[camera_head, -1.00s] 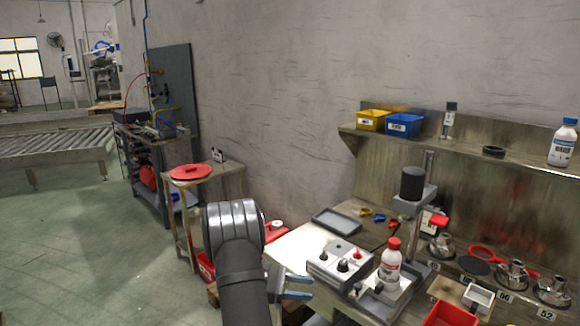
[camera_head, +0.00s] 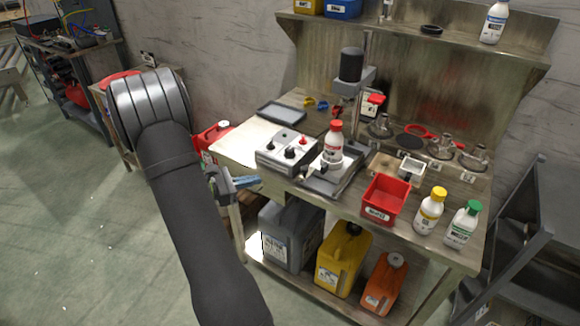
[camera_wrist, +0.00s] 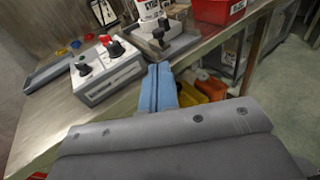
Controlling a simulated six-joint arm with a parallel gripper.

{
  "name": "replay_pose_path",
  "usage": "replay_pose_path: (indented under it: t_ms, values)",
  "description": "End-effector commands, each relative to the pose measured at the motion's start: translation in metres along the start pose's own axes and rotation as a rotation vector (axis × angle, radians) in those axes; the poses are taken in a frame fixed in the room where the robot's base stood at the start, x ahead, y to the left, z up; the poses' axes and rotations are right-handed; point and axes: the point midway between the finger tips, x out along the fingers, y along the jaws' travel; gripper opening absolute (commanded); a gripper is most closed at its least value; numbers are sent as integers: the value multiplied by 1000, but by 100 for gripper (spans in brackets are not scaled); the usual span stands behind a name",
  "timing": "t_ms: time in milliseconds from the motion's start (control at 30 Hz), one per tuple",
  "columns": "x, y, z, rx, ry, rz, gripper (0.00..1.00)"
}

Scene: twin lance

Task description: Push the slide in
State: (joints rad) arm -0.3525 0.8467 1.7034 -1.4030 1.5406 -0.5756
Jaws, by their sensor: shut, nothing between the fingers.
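A bench unit stands on the steel workbench, with a grey control box (camera_head: 287,150) and a stand (camera_head: 354,85) carrying a dark cylinder. Beside the box, a low tray-like part with a black knob, seemingly the slide (camera_head: 318,184), bears a white red-capped bottle (camera_head: 334,145). In the wrist view the slide (camera_wrist: 178,46) and the bottle's lower part (camera_wrist: 150,12) show at the top. My gripper (camera_head: 258,181) has blue fingers, shut and empty, just off the bench's front edge, left of the slide and apart from it. The fingers also show in the wrist view (camera_wrist: 158,88).
A red bin (camera_head: 383,200), a yellow-capped bottle (camera_head: 430,211) and a green-capped bottle (camera_head: 463,224) stand at the bench's right front. Canisters (camera_head: 342,262) fill the lower shelf. A grey tray (camera_head: 281,112) lies at the back left. Bare benchtop (camera_head: 240,143) lies left of the box.

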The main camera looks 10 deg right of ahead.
Motion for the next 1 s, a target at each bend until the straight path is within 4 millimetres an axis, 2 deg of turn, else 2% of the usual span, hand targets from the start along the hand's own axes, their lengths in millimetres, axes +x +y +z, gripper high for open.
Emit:
replay_pose_path:
  t_ms: [100,267,467,800,1000]
  values:
    - [-4,-10,2,-17,21,66,0]
    - [3,-12,1,-23,29,86,0]
    - [35,-10,0,-23,29,82,0]
    - [102,-4,-2,-22,28,81,0]
    - [126,-2,-3,-22,28,82,0]
